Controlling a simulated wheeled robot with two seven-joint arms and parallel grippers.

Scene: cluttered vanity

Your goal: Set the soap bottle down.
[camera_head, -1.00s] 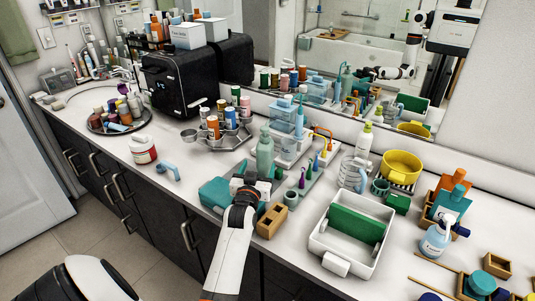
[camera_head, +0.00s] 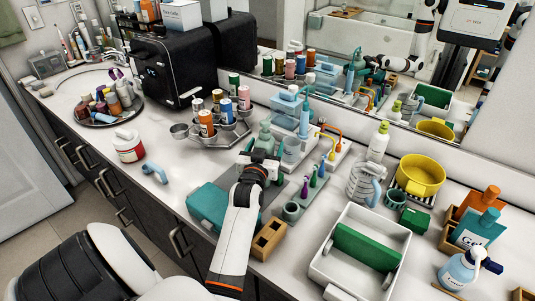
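The soap bottle (camera_head: 265,137) is pale green with a pump top. My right gripper is not in view.
A teal box (camera_head: 208,205) lies left of my forearm and a wooden block (camera_head: 270,238) right of it. A metal rack of jars (camera_head: 222,125) stands left of the bottle. Small bottles (camera_head: 313,182) and a white bin (camera_head: 325,262) are to the right. The mirror is behind.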

